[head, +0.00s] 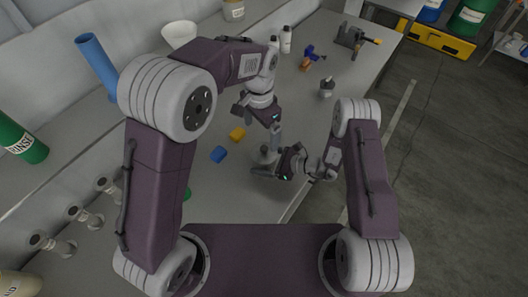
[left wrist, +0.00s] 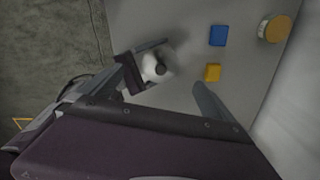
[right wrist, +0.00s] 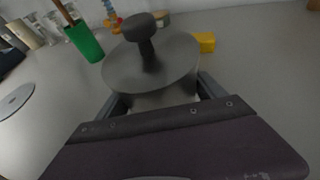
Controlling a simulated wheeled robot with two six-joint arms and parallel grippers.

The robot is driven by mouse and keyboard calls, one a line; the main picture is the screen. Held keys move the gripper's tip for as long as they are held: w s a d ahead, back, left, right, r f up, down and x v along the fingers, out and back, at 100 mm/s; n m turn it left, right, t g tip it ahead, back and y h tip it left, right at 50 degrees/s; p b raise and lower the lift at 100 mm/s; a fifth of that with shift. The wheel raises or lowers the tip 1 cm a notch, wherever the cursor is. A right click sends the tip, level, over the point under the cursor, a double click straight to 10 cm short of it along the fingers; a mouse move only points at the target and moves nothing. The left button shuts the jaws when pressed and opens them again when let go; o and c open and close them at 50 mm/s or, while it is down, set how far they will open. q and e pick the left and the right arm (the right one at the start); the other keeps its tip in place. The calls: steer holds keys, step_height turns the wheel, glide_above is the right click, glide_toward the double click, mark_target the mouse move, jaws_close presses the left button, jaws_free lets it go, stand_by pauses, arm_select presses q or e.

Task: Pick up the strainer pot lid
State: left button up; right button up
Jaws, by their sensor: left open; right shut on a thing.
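The strainer pot lid is a grey disc (right wrist: 152,72) with a dark round knob, on top of a light pot body (right wrist: 150,100) in the right wrist view. My right gripper (right wrist: 160,97) is shut on the pot body, below the lid. The left wrist view shows the lid's knob (left wrist: 160,69) from above, between my open left fingers (left wrist: 163,75). In the head view, my left gripper (head: 274,133) is above the pot, empty. The right gripper (head: 266,163) partly hides the pot.
A yellow block (head: 237,134) and a blue block (head: 218,154) lie left of the pot on the grey bench. A green cup (right wrist: 85,42) also stands on the bench. White bottles (head: 286,40) and a small grey item (head: 327,88) are farther back.

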arm_select(q)
step_height(320, 180, down, 6)
steer(key=shift+f, duration=0.1)
steer(key=f, duration=0.3)
steer(key=w+f, duration=0.1)
steer(key=f, duration=0.1)
steer(key=shift+f, duration=0.35)
steer(key=shift+s+r, duration=0.1)
steer(key=c, duration=1.3)
step_height(320, 180, up, 10)
step_height(320, 180, up, 5)
glide_above(261, 149)
steer(key=shift+s, duration=0.1)
arm_select(e)
steer(key=o, duration=1.5)
